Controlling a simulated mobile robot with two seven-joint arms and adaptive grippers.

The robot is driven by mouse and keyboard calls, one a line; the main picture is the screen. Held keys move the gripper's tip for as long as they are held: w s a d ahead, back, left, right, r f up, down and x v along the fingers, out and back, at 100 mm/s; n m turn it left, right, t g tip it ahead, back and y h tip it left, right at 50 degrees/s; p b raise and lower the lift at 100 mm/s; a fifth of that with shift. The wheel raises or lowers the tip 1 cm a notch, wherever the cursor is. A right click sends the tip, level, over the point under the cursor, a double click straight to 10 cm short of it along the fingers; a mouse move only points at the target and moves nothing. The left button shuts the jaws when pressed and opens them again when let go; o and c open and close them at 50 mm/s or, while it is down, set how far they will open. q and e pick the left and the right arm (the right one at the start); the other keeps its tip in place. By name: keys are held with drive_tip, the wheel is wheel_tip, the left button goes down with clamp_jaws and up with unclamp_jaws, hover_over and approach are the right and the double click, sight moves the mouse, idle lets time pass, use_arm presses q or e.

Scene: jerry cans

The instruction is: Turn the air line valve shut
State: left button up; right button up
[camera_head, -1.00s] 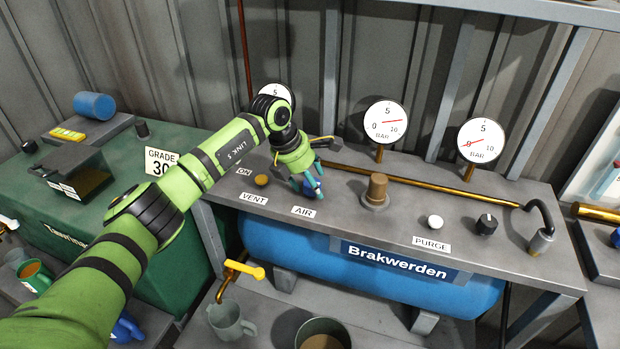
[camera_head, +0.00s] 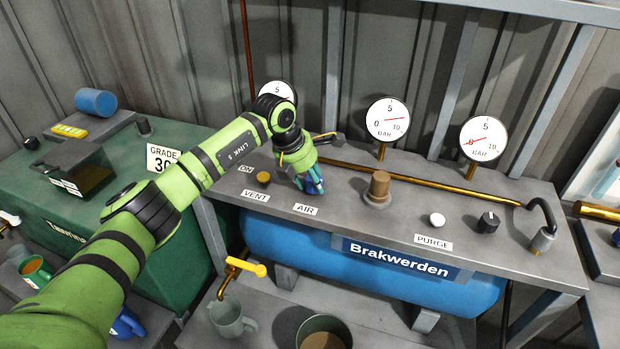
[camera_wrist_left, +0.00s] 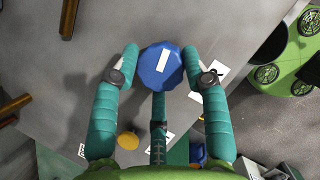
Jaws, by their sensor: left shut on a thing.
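The air line valve is a blue faceted knob (camera_wrist_left: 161,68) with a white bar mark on its top. It stands on the grey bench by the AIR label (camera_head: 305,209). My left gripper (camera_head: 312,186) is over the knob and hides most of it in the head view. In the left wrist view, the teal fingers of the left gripper (camera_wrist_left: 166,72) are closed on opposite sides of the knob. The white mark runs nearly along the picture's vertical there, tilted slightly. My right gripper is not in view.
A yellow-brown button (camera_head: 263,178) sits left of the knob by the VENT label. A brown capped fitting (camera_head: 378,188) stands to the right, with a brass pipe (camera_head: 440,183) behind it. Pressure gauges (camera_head: 387,119) stand at the back.

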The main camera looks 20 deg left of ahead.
use_arm(q)
drive_tip(key=n, duration=0.1)
drive_tip(key=n+y+b, duration=0.1)
drive_tip(key=n, duration=0.1)
drive_tip(key=shift+d+t, duration=0.35)
drive_tip(key=shift+t, duration=0.05)
drive_tip(key=n+y+b, duration=0.1)
drive_tip(key=n, duration=0.3)
drive_tip(key=shift+d+b, duration=0.15)
drive_tip(key=shift+b, duration=0.25)
drive_tip(key=n+y+b, duration=0.1)
drive_tip(key=n, duration=0.1)
drive_tip(key=n+y+b, duration=0.1)
drive_tip(key=n+b, duration=0.1)
drive_tip(key=n, duration=0.1)
drive_tip(key=shift+d+r+y, duration=0.1)
drive_tip(key=shift+y, duration=0.2)
drive_tip(key=n+b, duration=0.1)
drive_tip(key=n, duration=0.1)
drive_tip(key=shift+r+n+y, duration=0.1)
drive_tip(key=shift+n+y, duration=0.2)
drive_tip(key=shift+w+n+g+y+b, duration=0.1)
drive_tip(key=shift+n+g+y+b, duration=0.2)
drive_tip(key=shift+n+b, duration=0.3)
drive_tip(key=shift+r+n, duration=0.15)
drive_tip(key=shift+n, duration=0.15)
drive_tip(key=o, duration=1.1)
drive_tip(key=shift+c, duration=0.2)
drive_tip(key=shift+w+f, duration=0.1)
drive_tip(key=shift+f, duration=0.15)
